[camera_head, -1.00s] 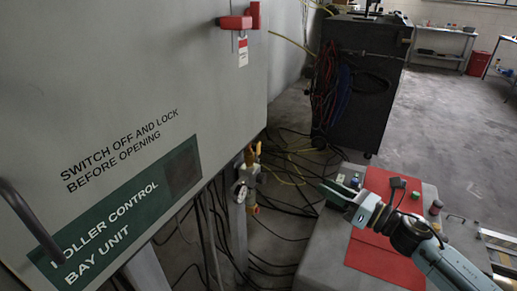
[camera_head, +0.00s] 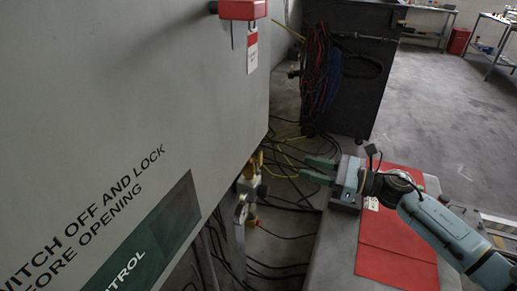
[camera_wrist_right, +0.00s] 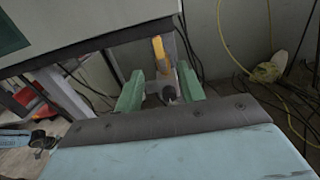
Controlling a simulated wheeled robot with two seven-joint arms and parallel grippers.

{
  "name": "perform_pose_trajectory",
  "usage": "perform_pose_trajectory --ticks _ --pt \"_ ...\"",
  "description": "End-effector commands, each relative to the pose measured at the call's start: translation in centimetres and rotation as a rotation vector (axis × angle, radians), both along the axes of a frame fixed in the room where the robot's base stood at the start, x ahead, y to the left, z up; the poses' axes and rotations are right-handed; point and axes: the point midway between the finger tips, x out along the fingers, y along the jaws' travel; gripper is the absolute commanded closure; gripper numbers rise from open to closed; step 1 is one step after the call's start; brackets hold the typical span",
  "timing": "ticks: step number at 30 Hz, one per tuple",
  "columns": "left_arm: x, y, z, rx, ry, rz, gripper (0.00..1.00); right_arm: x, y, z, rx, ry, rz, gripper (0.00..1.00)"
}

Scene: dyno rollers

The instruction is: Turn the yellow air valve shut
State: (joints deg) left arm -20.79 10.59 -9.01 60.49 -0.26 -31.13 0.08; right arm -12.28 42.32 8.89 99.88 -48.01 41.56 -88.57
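The yellow air valve (camera_head: 258,160) shows at the cabinet's lower right edge in the head view, partly hidden by the cabinet. In the right wrist view its yellow handle (camera_wrist_right: 159,50) points upward beyond and between my fingertips. My right gripper (camera_head: 307,168) is open, with its two green fingers pointing left at the valve and a visible gap to it. In the wrist view the same gripper (camera_wrist_right: 160,78) has its fingers apart and nothing held between them. My left gripper is out of view.
A grey cabinet (camera_head: 130,110) fills the left, with a red lockout handle (camera_head: 242,9) on it. A low grey plinth with a red mat (camera_head: 395,250) lies under my right arm. A dark cable cart (camera_head: 350,70) stands behind, and loose cables cover the floor.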

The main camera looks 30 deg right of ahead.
Motion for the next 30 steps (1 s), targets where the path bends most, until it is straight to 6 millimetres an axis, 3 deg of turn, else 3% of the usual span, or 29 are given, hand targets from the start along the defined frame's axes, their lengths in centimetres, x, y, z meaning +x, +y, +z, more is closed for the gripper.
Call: perform_pose_trajectory --ticks 18,30 --pt "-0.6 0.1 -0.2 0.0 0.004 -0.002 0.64 8.0 7.1 0.1 0.001 -0.001 0.0 0.61" --pt "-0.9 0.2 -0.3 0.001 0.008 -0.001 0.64 9.6 8.6 -0.1 0.0 0.001 0.0 0.61"
